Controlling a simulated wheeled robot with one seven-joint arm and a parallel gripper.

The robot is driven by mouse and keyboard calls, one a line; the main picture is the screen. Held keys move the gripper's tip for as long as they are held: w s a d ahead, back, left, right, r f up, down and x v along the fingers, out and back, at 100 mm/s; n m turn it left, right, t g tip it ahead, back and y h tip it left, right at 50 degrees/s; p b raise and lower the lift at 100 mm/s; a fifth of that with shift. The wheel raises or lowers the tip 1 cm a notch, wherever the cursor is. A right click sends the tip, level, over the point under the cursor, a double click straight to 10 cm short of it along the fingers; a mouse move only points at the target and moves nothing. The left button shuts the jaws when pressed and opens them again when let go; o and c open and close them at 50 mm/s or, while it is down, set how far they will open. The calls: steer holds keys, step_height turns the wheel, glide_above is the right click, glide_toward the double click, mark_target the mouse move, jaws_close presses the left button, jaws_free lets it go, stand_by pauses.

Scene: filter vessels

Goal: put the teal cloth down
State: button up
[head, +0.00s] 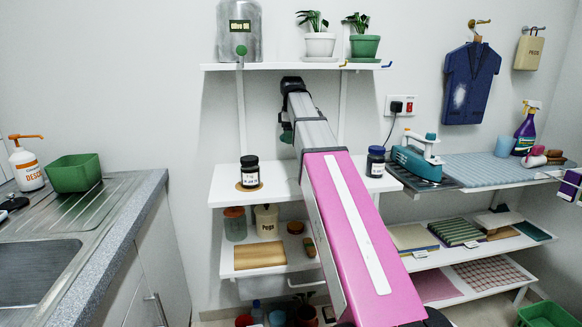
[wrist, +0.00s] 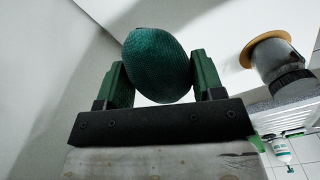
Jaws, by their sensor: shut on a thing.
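The teal cloth (wrist: 157,65) is bunched into a rounded wad between the two green fingers of my gripper (wrist: 160,82) in the wrist view. My gripper is shut on it. In the head view my arm reaches over the white middle shelf (head: 232,190), below the upper plant shelf. A small dark teal part of the cloth (head: 287,136) shows beside the arm's far end, near the wall. My arm hides most of it and the fingers. The cloth looks held above the middle shelf; the height of the gap cannot be told.
A dark jar (head: 250,172) on a cork mat stands left on the middle shelf; it also shows in the wrist view (wrist: 280,62). Another jar (head: 375,162) and a teal iron (head: 415,160) stand to the right. The shelf between the first jar and my arm looks clear.

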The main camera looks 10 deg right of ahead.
mark_target(292, 167)
steer(key=shift+f, duration=4.85)
steer(key=shift+f, duration=0.25)
steer(key=o, duration=1)
steer(key=shift+o, duration=0.2)
steer(key=r, duration=1)
steer(key=shift+d, duration=0.2)
steer(key=shift+s+r, duration=0.1)
steer(key=shift+r, duration=0.4)
